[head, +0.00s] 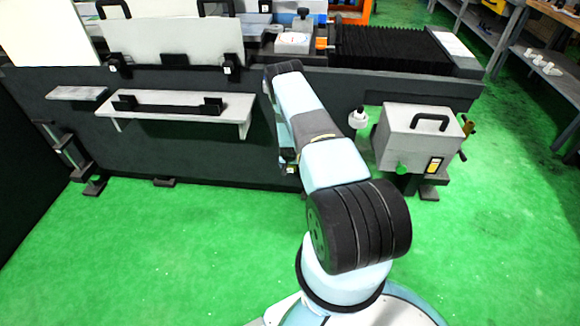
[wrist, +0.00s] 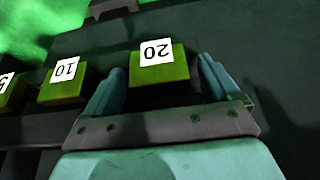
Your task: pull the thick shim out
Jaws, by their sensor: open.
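In the wrist view, a yellow-green shim (wrist: 160,72) carries a white label reading 20, upside down in the picture. It looks larger than the shims beside it. My gripper (wrist: 158,84) is open, with one teal finger on the left of this shim and one on the right. A gap shows at its right side, and the left finger is close to its lower left edge. I cannot tell whether either finger touches it. In the head view my arm reaches to the dark machine front and hides the gripper and shims.
In the wrist view, a shim labelled 10 (wrist: 64,84) sits just left of my left finger, and a shim labelled 5 (wrist: 10,90) is at the left edge. In the head view, a light shelf (head: 180,112) and a grey box (head: 415,137) flank my arm. Green floor is clear.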

